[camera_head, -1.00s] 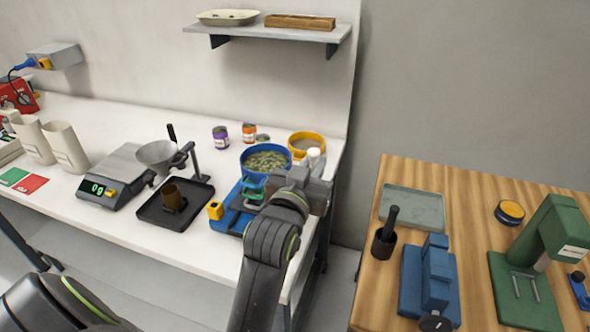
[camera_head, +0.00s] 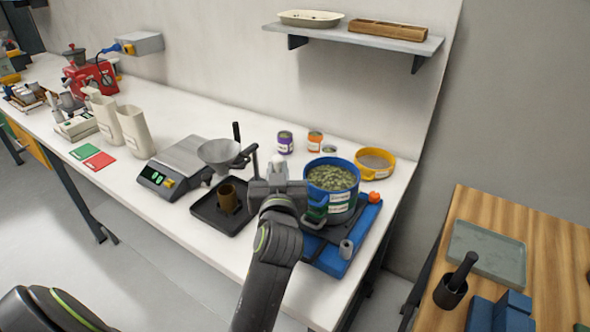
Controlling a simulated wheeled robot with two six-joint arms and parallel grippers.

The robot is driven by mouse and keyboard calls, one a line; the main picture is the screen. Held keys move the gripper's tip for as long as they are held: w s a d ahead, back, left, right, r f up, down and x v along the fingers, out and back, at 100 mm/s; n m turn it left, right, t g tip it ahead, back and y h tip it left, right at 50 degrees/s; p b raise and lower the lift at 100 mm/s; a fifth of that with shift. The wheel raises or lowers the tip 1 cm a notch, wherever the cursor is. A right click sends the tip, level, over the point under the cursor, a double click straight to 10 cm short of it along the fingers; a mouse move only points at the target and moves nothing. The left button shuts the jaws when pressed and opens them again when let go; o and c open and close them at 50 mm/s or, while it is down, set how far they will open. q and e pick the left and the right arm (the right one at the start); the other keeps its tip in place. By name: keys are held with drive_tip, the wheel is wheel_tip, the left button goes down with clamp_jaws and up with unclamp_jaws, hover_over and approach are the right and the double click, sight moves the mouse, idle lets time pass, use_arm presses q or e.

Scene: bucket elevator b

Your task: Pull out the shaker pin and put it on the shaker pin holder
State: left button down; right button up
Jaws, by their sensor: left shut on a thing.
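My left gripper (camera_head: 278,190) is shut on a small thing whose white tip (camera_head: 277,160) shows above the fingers. It is probably the shaker pin; the rest of it is hidden. The gripper is in the air between the black tray (camera_head: 205,212) and the shaker, left of the blue bucket. The shaker has a blue base (camera_head: 330,262), a grey cylinder (camera_head: 346,248) at its front right and an orange knob (camera_head: 374,197) at its back right. My arm hides its front left. I cannot tell which part is the shaker pin holder.
A blue-rimmed bucket (camera_head: 338,205) of green pellets stands on the shaker. A funnel (camera_head: 217,153) stands above the black tray with a brown cup (camera_head: 228,198). A scale (camera_head: 180,165) is to the left, a yellow sieve (camera_head: 376,163) behind. The table's front edge (camera_head: 190,233) is clear.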

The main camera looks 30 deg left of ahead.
use_arm(q)
drive_tip(key=a+n+y, duration=0.1)
drive_tip(key=a+f+n+g+y, duration=0.1)
drive_tip(key=a, duration=0.1)
drive_tip(key=shift+s+g, duration=0.15)
drive_tip(key=shift+g, duration=0.15)
drive_tip(key=shift+f+b, duration=0.15)
drive_tip(key=shift+b, duration=0.15)
wheel_tip(320, 180, down, 6)
drive_tip(key=b, duration=0.5)
drive_tip(key=shift+d, duration=0.1)
drive_tip(key=shift+r, duration=0.2)
idle(1.1)
drive_tip(key=shift+f+b, duration=2.3)
drive_tip(key=shift+f, duration=0.05)
drive_tip(key=c, duration=1.3)
unclamp_jaws()
